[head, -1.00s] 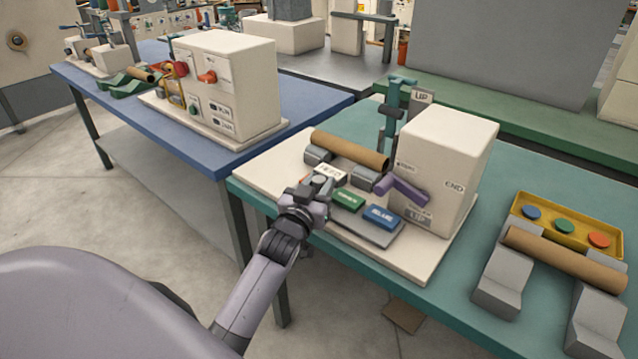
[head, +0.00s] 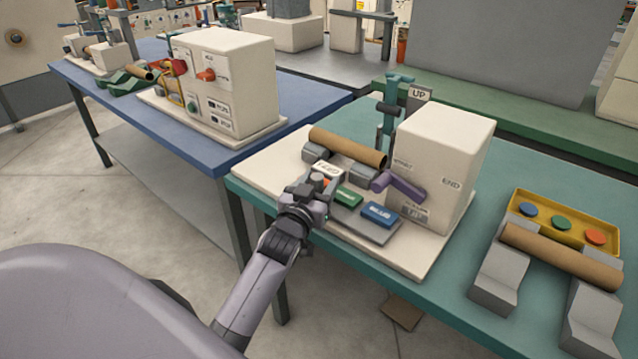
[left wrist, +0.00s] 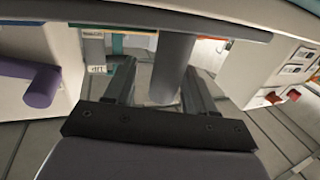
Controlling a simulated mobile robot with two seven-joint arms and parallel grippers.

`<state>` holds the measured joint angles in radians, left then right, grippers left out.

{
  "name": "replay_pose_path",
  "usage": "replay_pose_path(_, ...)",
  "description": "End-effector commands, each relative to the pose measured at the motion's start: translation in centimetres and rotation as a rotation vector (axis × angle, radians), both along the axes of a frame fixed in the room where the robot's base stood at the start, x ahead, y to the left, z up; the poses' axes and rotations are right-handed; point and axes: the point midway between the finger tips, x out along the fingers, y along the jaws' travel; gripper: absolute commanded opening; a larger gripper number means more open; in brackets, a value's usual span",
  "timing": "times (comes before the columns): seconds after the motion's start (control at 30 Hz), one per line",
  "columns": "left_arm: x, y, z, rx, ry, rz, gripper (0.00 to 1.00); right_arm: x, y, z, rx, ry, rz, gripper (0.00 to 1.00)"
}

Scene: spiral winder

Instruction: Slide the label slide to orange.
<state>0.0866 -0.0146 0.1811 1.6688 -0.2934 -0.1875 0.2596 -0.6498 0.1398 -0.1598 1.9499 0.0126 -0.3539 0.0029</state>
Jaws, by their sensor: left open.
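A row of coloured label blocks lies along the grey strip (head: 372,229) at the front of the cream machine base. The green block (head: 347,196) and the blue block (head: 379,214) show clearly. Only a small orange patch (head: 327,182) shows beside my gripper, so the orange block is mostly hidden. My left gripper (head: 318,185) is open at the left end of this row. In the left wrist view a grey upright cylinder (left wrist: 172,62) stands between its spread fingers (left wrist: 160,90); I cannot tell whether it is part of the label slide.
Behind the row are a cardboard tube (head: 347,147), a purple handle (head: 400,186) and the cream machine housing (head: 447,165). A yellow tray (head: 512,207) with coloured discs is at the right. A blue table (head: 190,150) stands at the left.

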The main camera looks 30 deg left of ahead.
Motion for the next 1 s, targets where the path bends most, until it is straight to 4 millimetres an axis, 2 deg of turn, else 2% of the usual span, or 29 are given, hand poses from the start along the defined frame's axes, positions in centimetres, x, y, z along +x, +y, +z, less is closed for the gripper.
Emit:
replay_pose_path(0.17,-1.4,-0.3,-0.1,0.001,0.002,0.000,0.55,0.0,0.0,0.0,0.000,0.000,0.000,0.43)
replay_pose_path(0.4,-4.6,-1.2,-0.1,0.000,0.002,-0.001,0.55,0.0,0.0,-0.1,0.000,0.000,0.000,0.43)
replay_pose_path(0.6,-6.4,-1.7,-0.1,-0.001,0.002,-0.002,0.55,0.0,0.0,-0.1,0.000,0.000,0.000,0.43)
replay_pose_path(1.0,-6.9,-1.8,-0.1,-0.001,0.001,-0.002,0.55,0.0,0.0,-0.1,-0.001,0.001,-0.001,0.43)
